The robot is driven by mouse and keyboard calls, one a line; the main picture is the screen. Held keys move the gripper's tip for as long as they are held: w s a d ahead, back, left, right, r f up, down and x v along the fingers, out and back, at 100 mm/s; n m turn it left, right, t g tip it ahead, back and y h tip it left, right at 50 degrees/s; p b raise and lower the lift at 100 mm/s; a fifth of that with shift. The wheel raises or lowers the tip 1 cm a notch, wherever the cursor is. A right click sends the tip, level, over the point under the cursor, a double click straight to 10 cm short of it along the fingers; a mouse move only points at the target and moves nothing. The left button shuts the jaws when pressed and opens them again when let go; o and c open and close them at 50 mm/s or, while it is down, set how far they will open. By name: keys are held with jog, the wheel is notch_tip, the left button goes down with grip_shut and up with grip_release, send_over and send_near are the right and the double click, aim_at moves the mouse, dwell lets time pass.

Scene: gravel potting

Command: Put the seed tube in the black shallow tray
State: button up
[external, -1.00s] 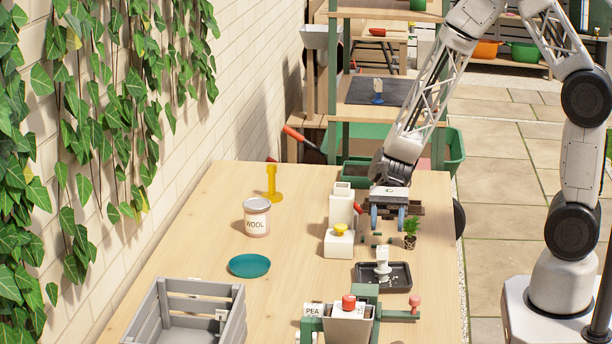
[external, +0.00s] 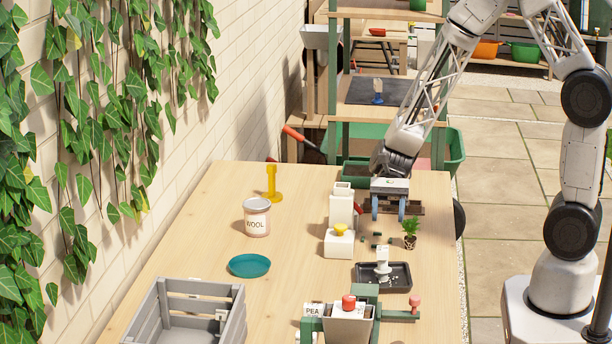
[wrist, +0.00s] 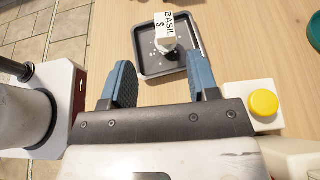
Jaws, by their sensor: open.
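The black shallow tray (external: 402,284) lies flat on the table in front of my gripper in the external view. It also shows in the wrist view (wrist: 190,22), beyond the fingertips. A white piece (external: 383,264) with a flared foot stands in the tray; in the wrist view a white BASIL label (wrist: 168,25) shows over a dark round part there. I cannot tell for sure which thing is the seed tube. My gripper (external: 388,212) is open and points down behind the tray. The wrist view shows nothing between its blue fingers (wrist: 162,82).
A white box with a yellow knob (external: 340,241) and a small potted plant (external: 410,232) stand near my gripper. Small dark green pieces lie between them. A WOOL jar (external: 257,218), teal saucer (external: 249,265) and grey crate (external: 235,325) are left.

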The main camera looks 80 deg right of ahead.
jog(key=shift+r, duration=0.1)
jog(key=s+r+n+t+h, duration=0.2)
jog(key=s+r+n+h, duration=1.1)
jog(key=s+r+n, duration=0.4)
notch_tip(320, 180, up, 4)
jog(key=shift+s+d+f+n+t+h, duration=0.15)
jog(key=shift+s+n+t+h, duration=0.2)
jog(key=shift+s, duration=0.65)
